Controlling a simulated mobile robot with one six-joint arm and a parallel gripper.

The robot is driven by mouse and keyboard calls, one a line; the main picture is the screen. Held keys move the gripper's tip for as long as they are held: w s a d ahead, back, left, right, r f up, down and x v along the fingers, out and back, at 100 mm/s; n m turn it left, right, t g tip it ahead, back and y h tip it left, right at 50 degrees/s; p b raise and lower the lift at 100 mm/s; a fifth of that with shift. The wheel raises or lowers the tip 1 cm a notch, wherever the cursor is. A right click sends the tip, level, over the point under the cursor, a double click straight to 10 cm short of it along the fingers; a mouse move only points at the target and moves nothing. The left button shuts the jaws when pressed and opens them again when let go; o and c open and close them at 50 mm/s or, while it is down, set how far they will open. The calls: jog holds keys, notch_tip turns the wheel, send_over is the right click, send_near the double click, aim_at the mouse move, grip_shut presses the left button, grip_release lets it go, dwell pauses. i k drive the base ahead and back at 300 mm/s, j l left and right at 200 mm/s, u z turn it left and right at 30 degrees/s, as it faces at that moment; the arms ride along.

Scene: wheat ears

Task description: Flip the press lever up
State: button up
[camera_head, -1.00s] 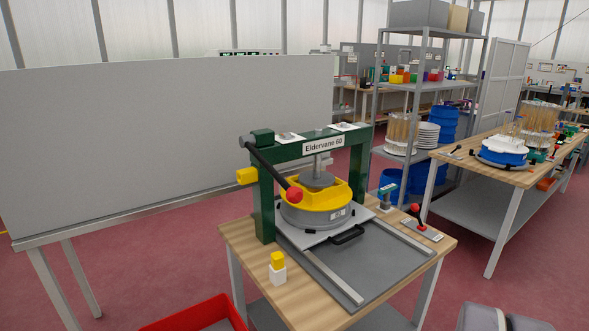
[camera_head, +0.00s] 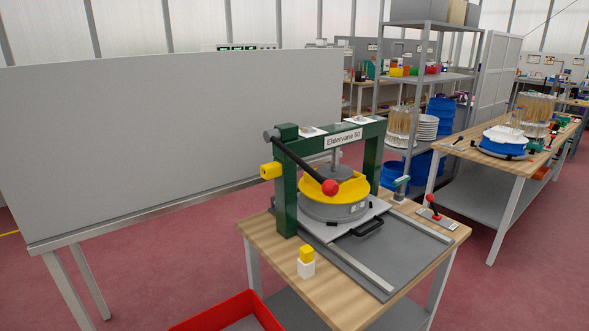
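The press has a green frame labelled "Eldervane 60" (camera_head: 342,139) and stands on a wood-topped table. Its press lever (camera_head: 300,160) is a dark bar with a red ball knob (camera_head: 330,187). The lever slopes down to the right from a pivot at the frame's upper left, and its knob hangs in front of the yellow-rimmed grey pot (camera_head: 333,208) under the press. The pot sits on a light plate with a black handle (camera_head: 368,228). My gripper is not in view.
A smaller red-knobbed lever (camera_head: 434,208) is at the right. A red bin (camera_head: 232,314) is on the floor in front. A large grey panel (camera_head: 170,140) stands behind left.

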aim_at(329, 188)
jog(key=k+j+z, duration=0.1)
jog(key=j, duration=0.35)
jog(key=k+j+z, duration=0.15)
jog(key=j, duration=0.25)
jog(key=j+z, duration=0.1)
jog(key=j, duration=0.3)
jog(key=k+j+z, duration=0.1)
jog(key=j, duration=0.3)
jog(key=k+j+z, duration=0.15)
jog(key=j, duration=0.25)
jog(key=k+j+z, duration=0.1)
jog(key=k+j, duration=0.15)
jog(key=i+l+u, duration=0.2)
jog(key=i+l, duration=0.75)
jog(key=i, duration=0.1)
